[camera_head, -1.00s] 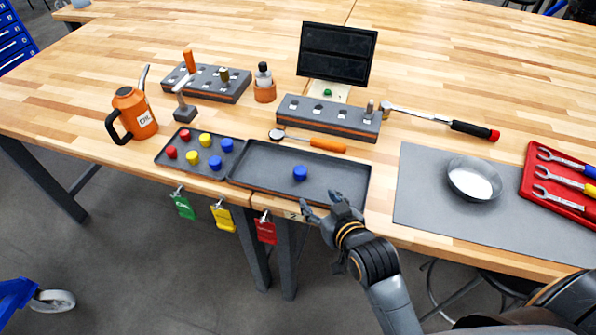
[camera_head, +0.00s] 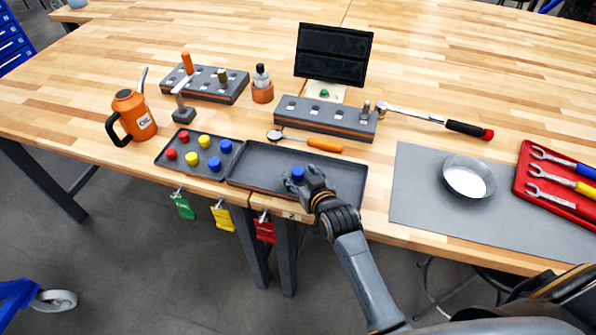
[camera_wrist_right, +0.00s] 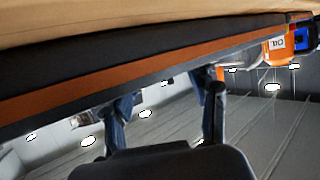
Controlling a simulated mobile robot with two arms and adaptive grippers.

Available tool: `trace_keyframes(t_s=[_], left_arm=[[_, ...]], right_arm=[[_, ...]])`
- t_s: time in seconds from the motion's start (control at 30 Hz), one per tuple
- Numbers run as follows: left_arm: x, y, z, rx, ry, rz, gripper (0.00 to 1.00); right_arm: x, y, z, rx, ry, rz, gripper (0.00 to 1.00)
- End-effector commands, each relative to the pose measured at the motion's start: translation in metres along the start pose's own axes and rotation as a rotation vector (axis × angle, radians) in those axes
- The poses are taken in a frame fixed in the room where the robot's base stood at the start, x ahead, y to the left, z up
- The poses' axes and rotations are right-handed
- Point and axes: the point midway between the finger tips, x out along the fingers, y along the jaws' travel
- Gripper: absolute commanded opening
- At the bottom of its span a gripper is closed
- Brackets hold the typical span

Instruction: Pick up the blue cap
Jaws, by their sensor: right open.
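A single blue cap (camera_head: 298,172) stands in the larger dark tray (camera_head: 262,178), with its top showing. My right gripper (camera_head: 303,179) is at the cap from the front right, with its fingertips close around it. Whether they touch the cap is not clear. In the right wrist view, the two fingers of my right gripper (camera_wrist_right: 168,105) are apart and the cap cannot be made out. Two more blue caps, at the back (camera_head: 226,146) and front (camera_head: 214,164), are in the smaller tray with red and yellow caps. My left gripper is out of view.
The smaller tray (camera_head: 183,166) adjoins on the left. A grey mat (camera_head: 418,190) with a metal bowl (camera_head: 468,177) is to the right. Colored tags hang at the front edge.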

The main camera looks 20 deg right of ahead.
Motion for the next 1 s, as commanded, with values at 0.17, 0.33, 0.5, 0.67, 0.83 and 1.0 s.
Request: trace_keyframes(t_s=[0.17, 0.33, 0.5, 0.67, 0.83, 1.0], left_arm=[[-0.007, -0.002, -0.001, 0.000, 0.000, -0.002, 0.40], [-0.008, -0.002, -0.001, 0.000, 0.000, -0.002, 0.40], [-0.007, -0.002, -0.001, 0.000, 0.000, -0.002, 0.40], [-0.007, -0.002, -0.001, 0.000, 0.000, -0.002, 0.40], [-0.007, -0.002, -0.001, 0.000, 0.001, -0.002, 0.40], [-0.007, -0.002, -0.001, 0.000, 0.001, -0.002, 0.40]], right_arm=[[0.022, 0.002, -0.001, -0.001, -0.001, 0.000, 0.58], [0.030, 0.002, -0.001, 0.000, 0.000, 0.000, 0.58], [0.031, 0.002, 0.000, 0.000, 0.000, 0.000, 0.58], [0.031, 0.002, 0.000, 0.000, 0.000, 0.000, 0.33], [0.030, 0.002, 0.000, 0.000, 0.000, 0.000, 0.14], [0.030, 0.002, 0.000, 0.000, 0.000, 0.000, 0.14]])
